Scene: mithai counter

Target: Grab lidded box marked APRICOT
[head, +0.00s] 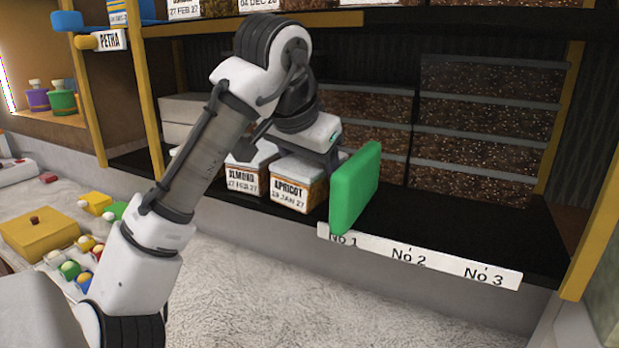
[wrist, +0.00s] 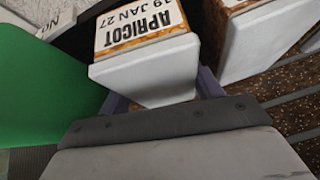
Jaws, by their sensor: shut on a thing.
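The lidded box marked APRICOT (head: 290,190) has a white lid, brown flecked sides and a white label reading 19 JAN 27. It is at the front of the lower shelf in the head view. In the wrist view the APRICOT box (wrist: 148,70) is between the fingers, its label at the top of the picture. My gripper (head: 322,158) reaches over the box from behind and above and is shut on it. The wrist hides part of the lid. I cannot tell whether the box still touches the shelf.
A similar box marked ALMOND (head: 243,176) stands close on the left. A green upright slab (head: 355,188) is close on the right. The shelf (head: 450,222) is bare farther right, above number tags (head: 410,256). Stacked brown flecked boxes (head: 485,130) stand behind.

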